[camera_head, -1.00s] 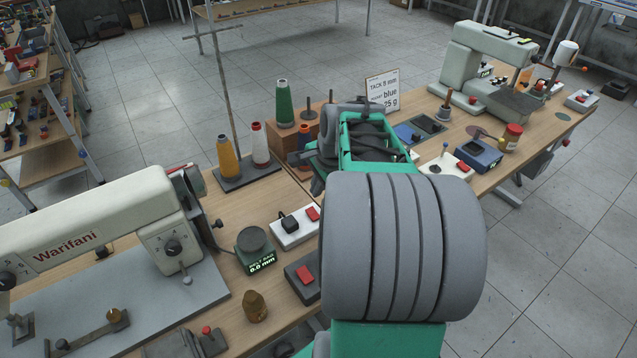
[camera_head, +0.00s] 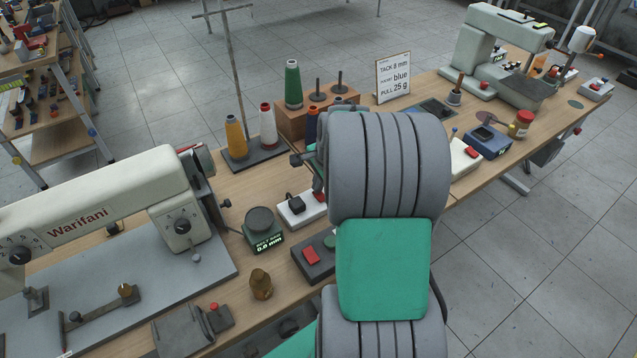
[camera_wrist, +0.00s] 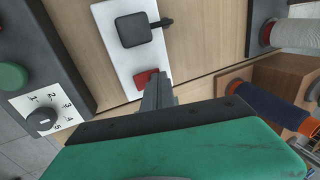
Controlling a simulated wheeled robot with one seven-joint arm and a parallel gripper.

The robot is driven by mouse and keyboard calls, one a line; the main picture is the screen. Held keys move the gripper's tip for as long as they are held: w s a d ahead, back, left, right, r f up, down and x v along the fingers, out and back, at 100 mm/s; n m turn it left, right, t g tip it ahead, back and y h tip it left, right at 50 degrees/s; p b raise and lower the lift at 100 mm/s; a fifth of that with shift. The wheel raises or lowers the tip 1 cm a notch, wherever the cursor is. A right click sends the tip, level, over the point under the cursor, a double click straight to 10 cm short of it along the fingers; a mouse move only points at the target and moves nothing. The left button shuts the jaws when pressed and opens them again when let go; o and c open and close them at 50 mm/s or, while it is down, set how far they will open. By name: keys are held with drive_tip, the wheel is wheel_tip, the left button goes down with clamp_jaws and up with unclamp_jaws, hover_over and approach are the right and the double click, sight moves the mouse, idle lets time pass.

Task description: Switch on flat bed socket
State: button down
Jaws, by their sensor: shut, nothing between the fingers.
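The flat bed machine (camera_head: 100,215), marked Warifani, stands at the left on its grey bed. Right of it on the table lies the white socket strip (camera_head: 292,213), with a black plug (camera_head: 296,203) and a red switch (camera_head: 320,195) partly hidden by my arm. The wrist view shows the strip (camera_wrist: 113,50), its black plug (camera_wrist: 133,30) and the red switch (camera_wrist: 145,78). My gripper (camera_wrist: 157,78) is shut and empty, its fingertips right beside the red switch. I cannot tell whether they touch it. In the head view my arm hides most of the gripper.
A dark control box (camera_head: 310,270) with red and green buttons sits in front of the strip; its dial (camera_wrist: 42,118) shows in the wrist view. A round gauge (camera_head: 262,228) is to the left. Thread cones (camera_head: 268,128) and a wooden block (camera_head: 290,118) stand behind.

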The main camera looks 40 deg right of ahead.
sight(321, 196)
drive_tip(key=shift+w+f, duration=0.1)
drive_tip(key=shift+s, duration=0.85)
drive_tip(key=shift+r, duration=0.2)
wheel_tip(321, 196, up, 14)
drive_tip(key=p, duration=0.2)
drive_tip(key=shift+p, duration=0.4)
